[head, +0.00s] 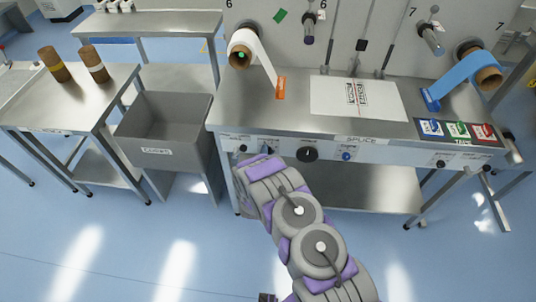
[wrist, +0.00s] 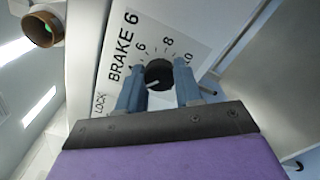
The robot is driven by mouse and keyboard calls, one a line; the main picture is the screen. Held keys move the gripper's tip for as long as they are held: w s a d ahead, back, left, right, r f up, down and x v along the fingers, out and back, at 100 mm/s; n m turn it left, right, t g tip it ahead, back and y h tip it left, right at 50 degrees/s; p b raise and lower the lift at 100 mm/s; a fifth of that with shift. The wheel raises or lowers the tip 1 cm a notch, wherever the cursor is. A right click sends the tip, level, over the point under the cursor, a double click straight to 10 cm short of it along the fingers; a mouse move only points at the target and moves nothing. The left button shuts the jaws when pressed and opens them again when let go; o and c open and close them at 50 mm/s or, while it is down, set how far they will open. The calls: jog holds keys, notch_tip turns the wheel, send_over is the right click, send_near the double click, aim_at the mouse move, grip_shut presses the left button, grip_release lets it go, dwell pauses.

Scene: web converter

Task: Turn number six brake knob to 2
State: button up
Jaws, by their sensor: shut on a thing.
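The round black brake 6 knob (wrist: 158,73) sits on a white panel in the wrist view, beside the printed words BRAKE 6. Its dial shows 4, 6, 8 and 10; the 2 is not visible, and the left finger covers the lower-left part of the dial. The knob's white pointer mark is turned to the lower left, toward the left finger. My gripper (wrist: 159,88) has its two blue-grey fingers on either side of the knob, shut on it. In the head view, my arm's purple and grey end reaches the front panel's left end and hides the knob.
Along the splice table's front panel are a large black knob (head: 308,154) and a blue button (head: 346,156). A grey bin (head: 166,128) stands left of the table. A white roll (head: 246,46) and a blue roll (head: 483,68) hang above. The blue floor in front is open.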

jog(key=shift+s+a+f+n+b, duration=0.1)
jog(key=shift+n+b, duration=0.1)
jog(key=shift+n, duration=0.75)
jog(key=shift+s+d+f+n+b, duration=0.15)
jog(key=shift+n+b, duration=0.1)
jog(key=shift+n, duration=0.75)
jog(key=shift+w+a+f+n+b, duration=0.1)
jog(key=shift+a+n+b, duration=0.1)
jog(key=shift+n, duration=0.75)
jog(key=o, duration=0.9)
jog(key=shift+c, duration=0.2)
jog(key=shift+o, duration=0.9)
jog(key=shift+r, duration=0.2)
jog(key=s+p, duration=0.3)
jog(key=s, duration=1.4)
jog(key=shift+a, duration=0.3)
